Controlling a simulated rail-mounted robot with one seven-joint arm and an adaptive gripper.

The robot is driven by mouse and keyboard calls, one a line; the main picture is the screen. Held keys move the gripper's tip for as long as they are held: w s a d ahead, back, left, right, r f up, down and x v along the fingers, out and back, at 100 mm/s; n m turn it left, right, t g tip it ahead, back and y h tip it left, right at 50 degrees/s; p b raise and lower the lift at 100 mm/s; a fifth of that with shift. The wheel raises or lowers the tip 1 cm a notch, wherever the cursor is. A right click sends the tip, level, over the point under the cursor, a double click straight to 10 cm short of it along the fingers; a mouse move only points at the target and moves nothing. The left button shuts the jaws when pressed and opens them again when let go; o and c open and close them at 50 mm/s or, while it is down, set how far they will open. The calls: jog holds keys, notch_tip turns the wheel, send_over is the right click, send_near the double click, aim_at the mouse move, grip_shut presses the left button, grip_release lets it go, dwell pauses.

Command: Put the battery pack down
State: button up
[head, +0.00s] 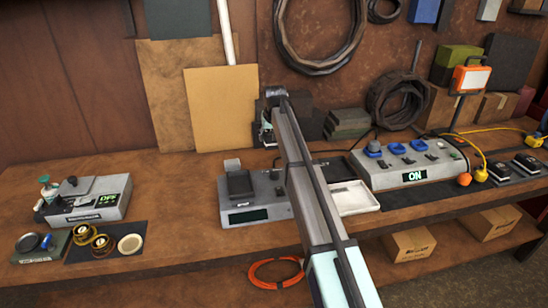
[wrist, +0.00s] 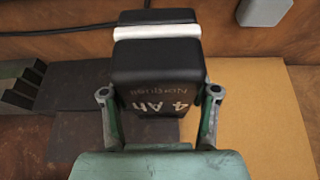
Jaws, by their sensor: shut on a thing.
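The battery pack (wrist: 158,75) is a black block with a white band and "4 Ah" lettering, close up in the wrist view. My gripper (wrist: 159,95) is shut on it, with one finger at each side. In the head view my gripper (head: 265,132) is at the back of the bench, above and behind the grey device with the dark display. My arm hides much of that area, and I cannot make out the held pack there.
A grey device (head: 268,213) with a dark block on it stands mid-bench. Right of it are a white tray (head: 352,197) and a grey unit (head: 410,163) reading "ON". Black blocks (head: 497,173) sit at far right. A grey box (head: 90,199) stands left. Bare bench lies between.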

aim_at(270, 137)
notch_tip(270, 137, down, 11)
jog(key=shift+p, duration=1)
jog(key=shift+f, duration=0.15)
jog(key=o, duration=1.6)
jog(key=shift+o, duration=0.3)
jog(key=b+v, duration=0.2)
jog(key=v, duration=1)
